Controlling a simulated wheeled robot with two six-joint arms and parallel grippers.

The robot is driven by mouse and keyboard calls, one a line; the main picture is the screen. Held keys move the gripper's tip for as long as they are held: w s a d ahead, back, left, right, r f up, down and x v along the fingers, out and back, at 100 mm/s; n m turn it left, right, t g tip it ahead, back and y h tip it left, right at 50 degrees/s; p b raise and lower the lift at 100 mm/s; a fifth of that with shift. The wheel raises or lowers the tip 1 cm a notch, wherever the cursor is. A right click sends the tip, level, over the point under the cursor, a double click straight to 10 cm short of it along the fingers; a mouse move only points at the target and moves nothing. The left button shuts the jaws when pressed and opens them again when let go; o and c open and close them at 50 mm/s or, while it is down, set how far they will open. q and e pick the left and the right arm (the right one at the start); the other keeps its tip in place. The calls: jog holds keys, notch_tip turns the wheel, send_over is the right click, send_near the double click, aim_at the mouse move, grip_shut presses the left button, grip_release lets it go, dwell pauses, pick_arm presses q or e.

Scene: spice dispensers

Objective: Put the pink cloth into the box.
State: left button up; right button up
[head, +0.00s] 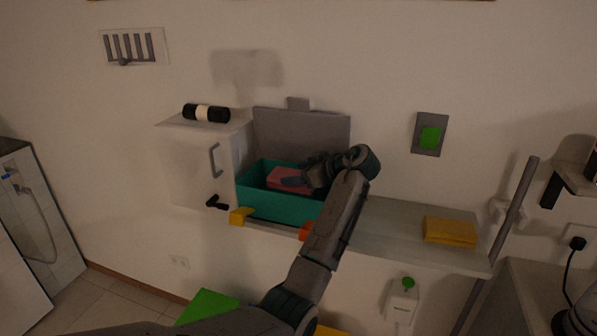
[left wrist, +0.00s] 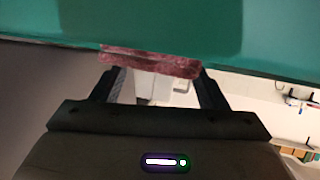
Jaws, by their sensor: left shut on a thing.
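The teal box (head: 278,206) stands on the shelf with a grey panel (head: 305,131) upright behind it. The pink cloth (head: 287,177) shows within the box opening, as a folded flat piece; I cannot tell whether it touches the box floor. My left gripper (head: 302,184) reaches over the box from the right and is shut on the cloth. In the left wrist view, the cloth (left wrist: 150,61) sits between the two fingertips, against the teal surface of the box (left wrist: 270,40). The arm hides the box's right part. My right gripper is not in view.
A white cabinet (head: 190,165) with a handle adjoins the box on the left, with a black and white roll (head: 206,113) on top. A yellow folded cloth (head: 450,231) lies on the shelf (head: 395,225) to the right. The shelf between box and yellow cloth is clear.

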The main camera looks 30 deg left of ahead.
pick_arm(q)
jog(key=shift+f+b, duration=0.55)
jog(key=shift+f, duration=0.15)
jog(key=o, duration=1.3)
jog(key=shift+r, duration=0.1)
jog(key=shift+c, duration=0.2)
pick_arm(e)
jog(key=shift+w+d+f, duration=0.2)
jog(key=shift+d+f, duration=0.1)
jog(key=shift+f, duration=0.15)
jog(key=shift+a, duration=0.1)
pick_arm(q)
jog(key=shift+r+p, duration=0.25)
jog(key=shift+p, duration=0.05)
jog(key=shift+r+p, duration=0.4)
jog(key=shift+r, duration=0.05)
jog(key=b+v, duration=0.2)
jog(key=v, duration=0.3)
jog(key=shift+d+f+b, duration=0.1)
jog(key=shift+f+b, duration=0.25)
jog(key=shift+b, duration=0.05)
jog(key=b+v, duration=0.2)
jog(key=v, duration=0.5)
jog(key=shift+r, duration=0.2)
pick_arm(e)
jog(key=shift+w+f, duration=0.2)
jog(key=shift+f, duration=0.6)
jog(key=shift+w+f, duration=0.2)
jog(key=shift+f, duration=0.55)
